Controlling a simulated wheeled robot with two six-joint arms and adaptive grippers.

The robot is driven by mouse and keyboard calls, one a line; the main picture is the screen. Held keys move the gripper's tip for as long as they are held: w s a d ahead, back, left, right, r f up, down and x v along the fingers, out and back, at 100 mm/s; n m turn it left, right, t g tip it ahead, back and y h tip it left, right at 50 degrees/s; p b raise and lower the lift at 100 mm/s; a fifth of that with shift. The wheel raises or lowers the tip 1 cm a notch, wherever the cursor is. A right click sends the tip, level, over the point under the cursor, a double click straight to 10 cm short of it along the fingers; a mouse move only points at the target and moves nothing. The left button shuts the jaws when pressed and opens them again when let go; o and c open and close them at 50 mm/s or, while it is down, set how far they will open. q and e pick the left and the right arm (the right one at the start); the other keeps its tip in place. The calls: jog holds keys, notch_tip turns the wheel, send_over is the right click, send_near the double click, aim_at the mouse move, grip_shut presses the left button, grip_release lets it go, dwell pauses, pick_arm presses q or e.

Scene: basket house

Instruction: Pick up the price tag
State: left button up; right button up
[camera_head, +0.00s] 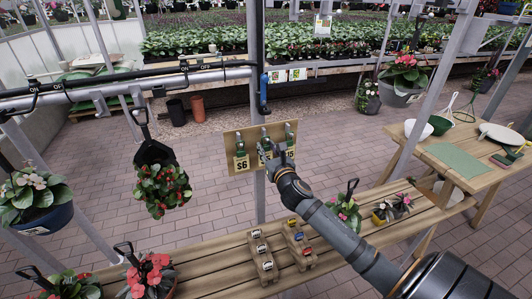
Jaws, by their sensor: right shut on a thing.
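A tan board (232,138) is fixed to the grey post and carries price tags on hooks. The left tag (242,163) reads $6. The right tag (290,152) shows a number ending in 15, partly covered. The middle price tag (264,147) is mostly hidden behind my right gripper. My right gripper (272,160) reaches up from the lower right and is shut on the middle price tag, close against the board. Its fingertips are small and partly hidden. My left gripper is not in view.
A slatted wooden bench (205,270) below holds two small racks and several potted plants. A hanging plant (162,188) is left of the board. A pipe rail (120,85) crosses the upper left. A wooden table (455,175) stands at right.

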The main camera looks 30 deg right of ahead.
jog(key=shift+r, duration=0.8)
jog(key=p+v, duration=0.3)
jog(key=v, duration=1.5)
jog(key=shift+p, duration=0.35)
jog(key=shift+w, duration=0.1)
